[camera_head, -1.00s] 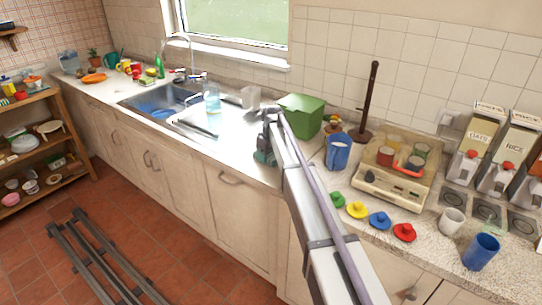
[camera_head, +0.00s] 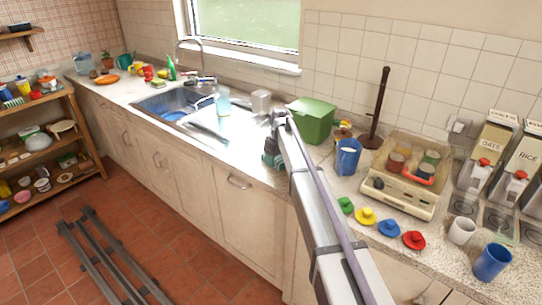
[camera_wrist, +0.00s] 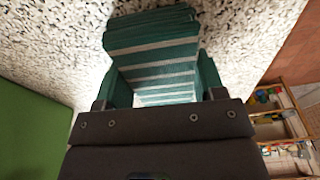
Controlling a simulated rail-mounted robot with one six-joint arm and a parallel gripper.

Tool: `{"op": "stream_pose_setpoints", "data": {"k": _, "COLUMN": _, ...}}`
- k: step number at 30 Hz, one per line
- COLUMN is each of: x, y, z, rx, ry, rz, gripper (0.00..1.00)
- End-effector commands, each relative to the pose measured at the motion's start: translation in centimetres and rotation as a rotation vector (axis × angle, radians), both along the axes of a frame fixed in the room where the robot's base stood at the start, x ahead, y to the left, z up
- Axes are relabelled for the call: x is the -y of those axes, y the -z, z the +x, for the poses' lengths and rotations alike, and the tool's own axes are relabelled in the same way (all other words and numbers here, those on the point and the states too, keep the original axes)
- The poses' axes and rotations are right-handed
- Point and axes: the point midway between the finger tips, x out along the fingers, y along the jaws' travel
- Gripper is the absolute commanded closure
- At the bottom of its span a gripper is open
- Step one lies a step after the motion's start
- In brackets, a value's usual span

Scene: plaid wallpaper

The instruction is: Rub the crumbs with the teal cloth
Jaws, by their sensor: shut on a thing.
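The teal cloth (camera_wrist: 152,48) with pale stripes is folded in layers between the jaws of my gripper (camera_wrist: 158,88) in the wrist view. The gripper is shut on it. The cloth's far end lies over the speckled worktop; I cannot tell if it touches. In the head view the cloth (camera_head: 270,159) hangs low beside my gripper (camera_head: 276,140), near the worktop's front edge, between the sink's drainer and the green box. I cannot make out any crumbs in either view; the speckled surface and my arm may hide them.
The green box (camera_head: 310,121) stands close behind my gripper, and it fills the left of the wrist view (camera_wrist: 32,135). A blue mug (camera_head: 347,157), coloured lids (camera_head: 365,216) and a scale-like appliance (camera_head: 402,190) stand to the right. The sink (camera_head: 175,104) lies left. The worktop's front edge is near.

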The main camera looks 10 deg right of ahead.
Motion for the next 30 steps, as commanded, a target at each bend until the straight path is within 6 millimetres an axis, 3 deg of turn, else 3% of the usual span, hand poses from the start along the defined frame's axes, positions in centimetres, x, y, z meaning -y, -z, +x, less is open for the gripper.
{"op": "stream_pose_setpoints", "data": {"k": 30, "x": 4.6, "y": 0.2, "z": -4.7, "rx": -0.002, "ry": 0.001, "rz": -0.001, "gripper": 0.59}}
